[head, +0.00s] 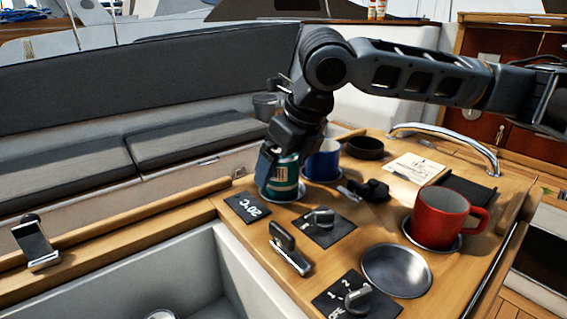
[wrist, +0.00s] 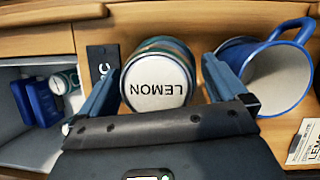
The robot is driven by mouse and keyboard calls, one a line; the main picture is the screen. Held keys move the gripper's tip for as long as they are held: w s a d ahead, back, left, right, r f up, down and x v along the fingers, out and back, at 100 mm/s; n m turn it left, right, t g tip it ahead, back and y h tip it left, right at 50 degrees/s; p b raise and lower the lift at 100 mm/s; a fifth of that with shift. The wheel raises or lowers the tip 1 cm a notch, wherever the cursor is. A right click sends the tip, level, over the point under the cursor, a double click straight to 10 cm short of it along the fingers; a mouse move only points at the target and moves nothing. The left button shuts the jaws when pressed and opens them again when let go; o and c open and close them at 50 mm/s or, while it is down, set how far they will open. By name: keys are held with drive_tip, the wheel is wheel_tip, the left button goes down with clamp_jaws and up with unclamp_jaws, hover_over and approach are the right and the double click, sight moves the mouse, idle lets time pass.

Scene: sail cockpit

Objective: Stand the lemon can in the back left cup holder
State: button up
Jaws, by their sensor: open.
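The lemon can (head: 284,176) is dark green with a pale label. It stands roughly upright, its base within the metal ring of the back left cup holder (head: 299,193). Its white lid reading LEMON faces the wrist view (wrist: 158,85). My gripper (head: 279,152) is above the can, its fingers on either side of it. In the wrist view the fingers (wrist: 161,58) are open, with a narrow gap beside the can. How deep the base sits is hidden.
A blue mug (head: 323,160) stands close to the right of the can. A red mug (head: 441,218) stands farther right, near an empty metal holder (head: 396,271). Knobs and a lever (head: 289,250) rise from the table in front. A steel rail (head: 450,137) is behind.

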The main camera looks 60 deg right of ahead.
drive_tip(key=shift+r, duration=0.5)
drive_tip(key=p+v, duration=0.1)
drive_tip(key=v, duration=1)
drive_tip(key=shift+r, duration=0.25)
drive_tip(key=shift+s, duration=0.1)
drive_tip(key=shift+r, duration=0.1)
